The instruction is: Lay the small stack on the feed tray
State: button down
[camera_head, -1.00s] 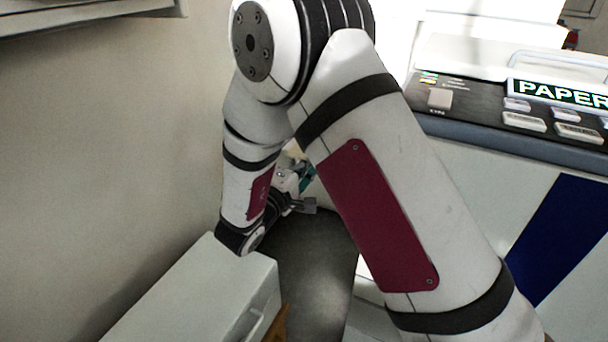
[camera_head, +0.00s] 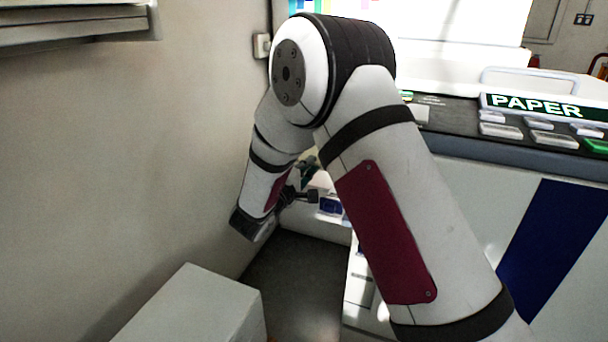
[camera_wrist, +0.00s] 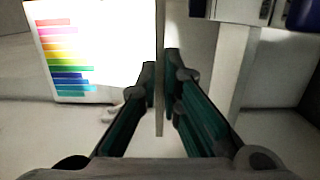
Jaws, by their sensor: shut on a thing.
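My gripper (camera_wrist: 162,78) shows in the wrist view with its two dark green fingers close together. They are shut on a thin, pale, upright sheet-like thing, seen edge-on, which I take to be the small stack (camera_wrist: 160,118). It runs from the top of the picture down between the fingers. In the head view my gripper is mostly hidden by my own arm, and the stack cannot be made out. I cannot clearly identify the feed tray in either view.
A large white machine with a dark top panel and a PAPER sign (camera_head: 535,106) stands at the right. A pale box-like cabinet (camera_head: 195,310) is at the lower left, beside the plain wall (camera_head: 130,150). Dark floor (camera_head: 300,280) lies between. A shelf edge (camera_head: 80,28) juts in at upper left.

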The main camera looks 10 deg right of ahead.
jog(key=shift+w+d, duration=0.4)
jog(key=shift+w, duration=0.05)
jog(key=shift+w+f, duration=0.15)
jog(key=shift+f, duration=0.15)
notch_tip(320, 180, down, 8)
jog(key=b, duration=0.3)
jog(key=shift+b, duration=0.4)
jog(key=c, duration=1.7)
grip_release()
jog(key=v, duration=1.2)
